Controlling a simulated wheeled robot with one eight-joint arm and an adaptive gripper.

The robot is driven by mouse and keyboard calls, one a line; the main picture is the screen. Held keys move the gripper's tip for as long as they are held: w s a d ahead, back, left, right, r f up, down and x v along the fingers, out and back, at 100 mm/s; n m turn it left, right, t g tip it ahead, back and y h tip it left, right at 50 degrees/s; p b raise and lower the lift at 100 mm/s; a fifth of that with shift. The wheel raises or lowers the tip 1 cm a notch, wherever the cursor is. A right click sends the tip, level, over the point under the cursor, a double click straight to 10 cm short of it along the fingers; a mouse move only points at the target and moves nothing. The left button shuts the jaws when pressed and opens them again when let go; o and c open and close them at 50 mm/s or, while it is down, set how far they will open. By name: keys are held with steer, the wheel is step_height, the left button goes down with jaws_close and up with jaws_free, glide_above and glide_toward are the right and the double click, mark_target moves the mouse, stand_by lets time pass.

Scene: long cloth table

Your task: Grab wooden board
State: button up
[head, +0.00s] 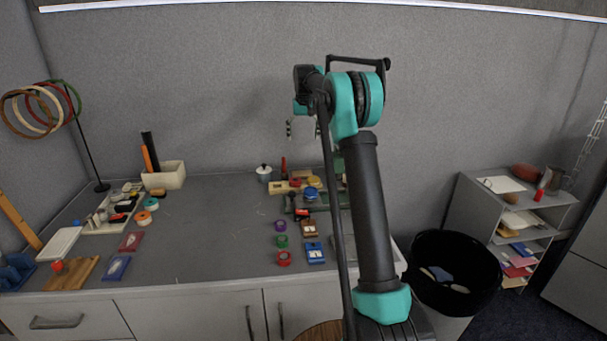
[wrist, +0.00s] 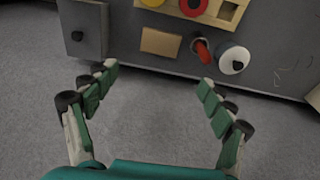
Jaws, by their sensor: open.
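The wooden board (head: 82,271) lies flat at the front left of the grey table in the head view, with a small red round thing (head: 57,266) at its left end. The board does not show in the wrist view. My gripper (wrist: 157,76) is open and empty in the wrist view, its two green-padded fingers spread wide. In the head view its fingertips show small against the back wall, above the back of the table, far to the right of the board. My arm hides part of the table's right side.
A blue-topped block (head: 116,268) and a white slab (head: 60,244) lie close to the board. A blue rack (head: 16,272) stands at its left. Tape rolls (head: 283,258) sit mid-table; clear surface lies between. A black bin (head: 455,250) stands at the right.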

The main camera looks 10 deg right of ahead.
steer(key=w, duration=0.1)
glide_above(302, 173)
step_height(302, 173, down, 12)
steer(key=shift+s+f, duration=0.1)
steer(key=shift+s, duration=0.05)
steer(key=shift+s+f, duration=0.1)
steer(key=shift+f, duration=2.55)
steer(key=c, duration=0.8)
steer(key=shift+r, duration=0.15)
